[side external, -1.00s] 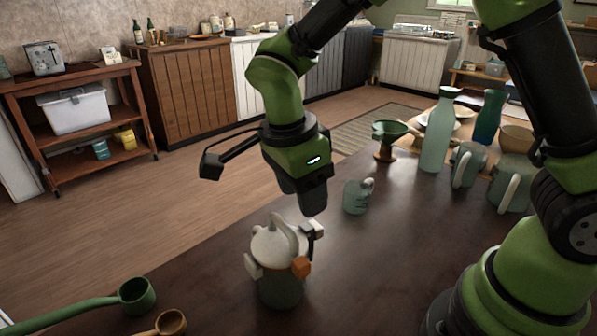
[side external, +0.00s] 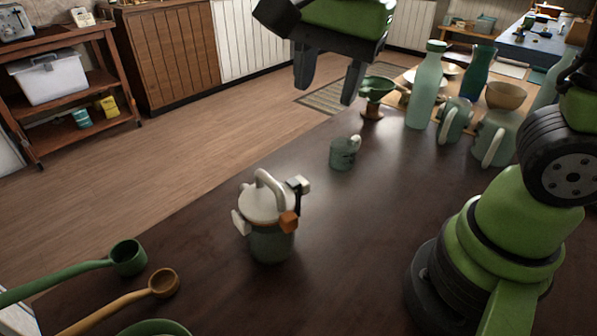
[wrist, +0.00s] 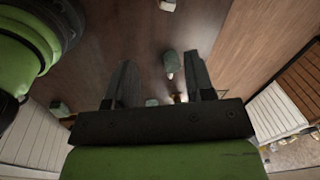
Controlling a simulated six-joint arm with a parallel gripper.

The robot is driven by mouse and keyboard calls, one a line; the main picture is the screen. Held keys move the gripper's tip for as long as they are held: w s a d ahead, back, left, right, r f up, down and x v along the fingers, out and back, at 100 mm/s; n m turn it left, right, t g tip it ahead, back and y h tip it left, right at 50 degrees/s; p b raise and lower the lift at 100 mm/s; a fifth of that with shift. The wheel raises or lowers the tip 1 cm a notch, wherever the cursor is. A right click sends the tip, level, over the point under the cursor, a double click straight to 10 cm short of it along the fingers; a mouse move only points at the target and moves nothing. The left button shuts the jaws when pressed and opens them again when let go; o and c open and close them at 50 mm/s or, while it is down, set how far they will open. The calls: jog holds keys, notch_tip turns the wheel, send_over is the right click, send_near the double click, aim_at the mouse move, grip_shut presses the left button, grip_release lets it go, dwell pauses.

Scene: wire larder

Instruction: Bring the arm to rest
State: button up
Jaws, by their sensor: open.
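My gripper (side external: 325,96) is high in the side external view, at the top centre, with its two dark fingers apart and nothing between them. It hangs above the far side of the table, clear of everything on it. In the wrist view my gripper (wrist: 160,60) also shows two spread fingers with no object held. A grey-green lidded canister (side external: 271,243) with a white top and an orange latch piece stands upright on the dark table (side external: 350,250), well below and left of the gripper. A small grey-green mug (side external: 342,155) stands beyond it.
A green funnel-like cup (side external: 377,88), a pale bottle (side external: 427,90), a darker bottle (side external: 481,70), large mugs (side external: 495,135) and a bowl (side external: 506,95) crowd the back right. A green ladle (side external: 127,257) and a wooden ladle (side external: 163,283) lie front left. The table's middle is clear.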

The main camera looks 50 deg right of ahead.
jog(key=s+d+r+n+t+y, duration=0.1)
jog(key=s+r+n+t, duration=0.1)
jog(key=s+n, duration=0.3)
jog(key=s+d+r+n+t, duration=0.1)
jog(key=s+d+n+t, duration=0.1)
jog(key=n, duration=0.4)
jog(key=shift+s+r+t+y, duration=0.4)
jog(key=shift+s+t, duration=0.4)
jog(key=shift+s, duration=0.55)
dwell(0.5)
